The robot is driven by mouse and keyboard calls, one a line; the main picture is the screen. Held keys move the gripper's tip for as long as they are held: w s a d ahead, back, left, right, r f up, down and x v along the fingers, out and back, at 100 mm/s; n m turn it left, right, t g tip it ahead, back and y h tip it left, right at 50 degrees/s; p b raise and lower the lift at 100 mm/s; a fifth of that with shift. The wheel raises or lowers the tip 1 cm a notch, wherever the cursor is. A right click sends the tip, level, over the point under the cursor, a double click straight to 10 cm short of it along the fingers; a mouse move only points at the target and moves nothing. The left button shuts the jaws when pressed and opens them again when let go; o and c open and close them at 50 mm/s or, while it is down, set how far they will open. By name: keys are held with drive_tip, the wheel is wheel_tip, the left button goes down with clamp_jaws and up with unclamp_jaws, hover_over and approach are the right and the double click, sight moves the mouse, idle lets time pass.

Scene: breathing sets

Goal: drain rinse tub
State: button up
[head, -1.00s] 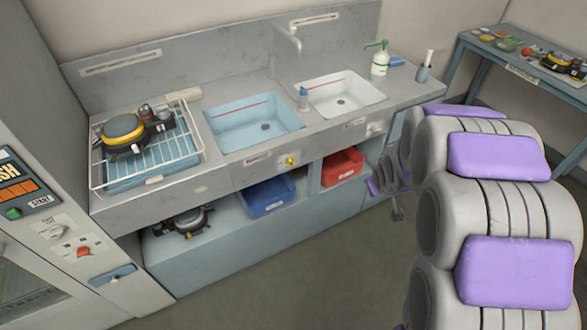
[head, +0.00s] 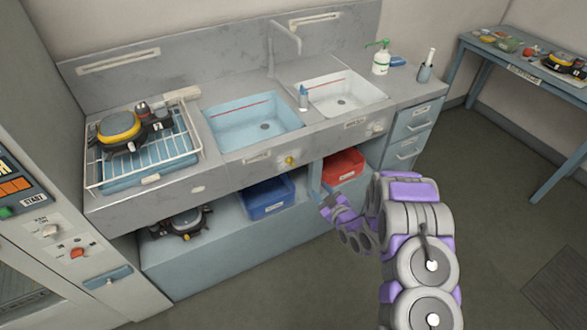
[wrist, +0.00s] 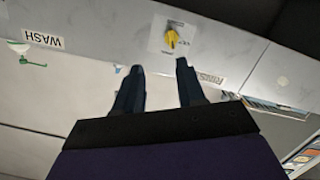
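The light-blue tub (head: 232,134), with a red line and a dark drain, is set in the counter left of the white tub (head: 345,100). I cannot tell if it holds water. A yellow knob (head: 289,161) is on the counter front below its right corner. In the wrist view the knob (wrist: 171,38) is on a pale plate, between a RINSE label (wrist: 209,77) and a WASH label (wrist: 42,40). My gripper (wrist: 160,67) is open and empty, its fingertips short of the knob.
A blue bin (head: 266,197) and a red bin (head: 343,166) sit on the shelf below the counter. A wire rack (head: 188,150) with breathing gear is at left. A soap bottle (head: 381,60) stands at right. The floor in front is clear.

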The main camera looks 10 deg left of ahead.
drive_tip(key=s+a+f+y, duration=0.1)
drive_tip(key=s+a+f, duration=0.1)
drive_tip(key=t+b, duration=0.1)
drive_tip(key=b, duration=0.3)
approach(292, 165)
drive_tip(key=x, duration=0.8)
drive_tip(key=shift+w+a+r, duration=0.2)
drive_tip(key=shift+w+a, duration=0.05)
drive_tip(key=shift+w, duration=0.1)
drive_tip(key=shift+c, duration=0.3)
clamp_jaws()
